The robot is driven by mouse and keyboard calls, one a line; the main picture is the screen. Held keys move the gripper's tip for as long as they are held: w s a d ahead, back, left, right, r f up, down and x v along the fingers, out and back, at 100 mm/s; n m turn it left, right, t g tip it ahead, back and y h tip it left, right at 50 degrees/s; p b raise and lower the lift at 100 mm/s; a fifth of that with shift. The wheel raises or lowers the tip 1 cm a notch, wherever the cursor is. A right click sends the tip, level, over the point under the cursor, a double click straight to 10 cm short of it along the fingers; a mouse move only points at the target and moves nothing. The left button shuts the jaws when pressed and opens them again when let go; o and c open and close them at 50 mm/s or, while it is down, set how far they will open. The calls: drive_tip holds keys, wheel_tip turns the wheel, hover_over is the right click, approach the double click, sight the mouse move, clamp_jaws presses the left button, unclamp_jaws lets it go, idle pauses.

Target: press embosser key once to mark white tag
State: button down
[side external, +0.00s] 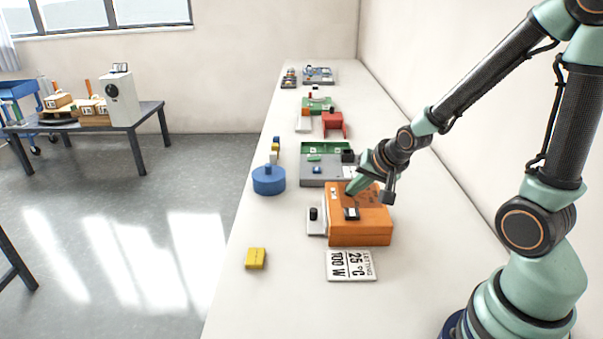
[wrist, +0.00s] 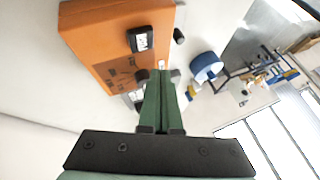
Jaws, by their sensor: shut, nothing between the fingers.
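An orange box (side external: 360,236) stands on the bench, with a black block with a white face (side external: 351,213) on its top; the box also shows in the wrist view (wrist: 95,45), with the block (wrist: 141,39). I cannot tell which part is the embosser key. A small white patch (side external: 333,190) lies at the box's far left edge and may be the white tag; this is too small to be sure. My gripper (side external: 348,192) is shut and empty, its green fingers pointing down at the far part of the box top. I cannot tell whether the tips touch it.
A white plate with a black knob (side external: 315,215) sits left of the box. A white printed card (side external: 351,265) and a yellow block (side external: 256,258) lie in front. A blue round container (side external: 268,180) and a grey unit (side external: 315,172) stand farther back.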

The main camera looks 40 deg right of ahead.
sight(348, 211)
drive_tip(key=shift+f, duration=1.65)
drive_tip(key=shift+f, duration=0.1)
idle(0.8)
drive_tip(key=shift+a+f, duration=0.1)
drive_tip(key=shift+f, duration=0.25)
drive_tip(key=shift+f, duration=0.65)
idle(1.0)
drive_tip(key=shift+r, duration=1.05)
drive_tip(key=shift+r, duration=2.5)
